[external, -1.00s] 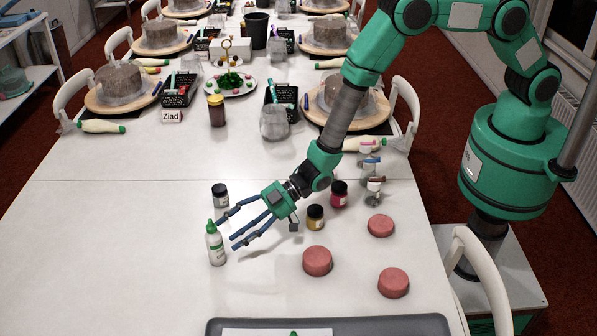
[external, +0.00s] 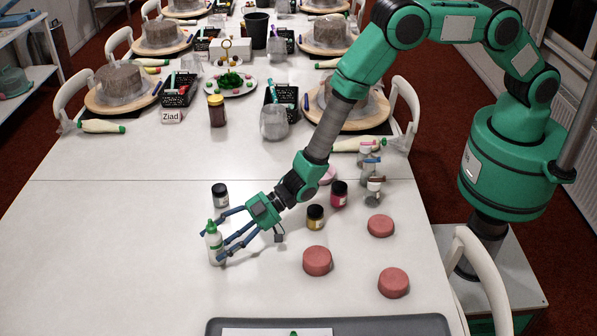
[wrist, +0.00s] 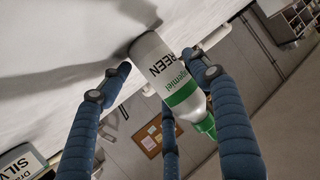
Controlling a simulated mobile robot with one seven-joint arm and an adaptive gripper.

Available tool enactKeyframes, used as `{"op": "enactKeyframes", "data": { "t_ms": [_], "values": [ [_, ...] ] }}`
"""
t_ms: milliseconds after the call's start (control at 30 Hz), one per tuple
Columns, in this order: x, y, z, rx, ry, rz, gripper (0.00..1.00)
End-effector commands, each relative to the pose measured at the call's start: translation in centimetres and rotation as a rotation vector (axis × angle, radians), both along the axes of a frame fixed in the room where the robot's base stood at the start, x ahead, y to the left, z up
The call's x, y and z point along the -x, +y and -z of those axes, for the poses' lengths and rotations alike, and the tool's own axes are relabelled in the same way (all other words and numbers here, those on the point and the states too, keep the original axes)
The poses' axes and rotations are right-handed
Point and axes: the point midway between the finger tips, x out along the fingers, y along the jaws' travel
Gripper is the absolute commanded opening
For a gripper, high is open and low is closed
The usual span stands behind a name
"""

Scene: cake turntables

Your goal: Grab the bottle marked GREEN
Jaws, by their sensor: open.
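The white bottle with a green cap and green band (external: 213,246) stands upright on the table at the left in the external view. In the wrist view the bottle (wrist: 165,70) shows the letters "REEN" on its label and lies between my blue fingers. My gripper (external: 219,240) is open, with its fingers spread around the bottle. I cannot tell whether any finger touches it. A finger partly hides the bottle in the external view.
A dark-capped jar (external: 220,196) stands just behind the gripper; a jar marked "SILV" (wrist: 22,160) shows in the wrist view. Yellow (external: 315,217) and magenta (external: 339,194) jars and pink discs (external: 317,261) stand to the right. The table's left front is clear.

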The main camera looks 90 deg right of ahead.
Motion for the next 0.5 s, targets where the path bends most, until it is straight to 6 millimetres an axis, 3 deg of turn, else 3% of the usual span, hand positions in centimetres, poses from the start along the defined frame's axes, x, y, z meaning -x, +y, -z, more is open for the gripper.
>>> {"op": "enactKeyframes", "data": {
  "t_ms": [367, 500],
  "values": [
    [0.01, 0.0, -0.04, 0.0, 0.0, 0.0, 0.62],
    [0.01, 0.0, -0.04, 0.0, 0.0, 0.0, 0.38]
  ]
}}
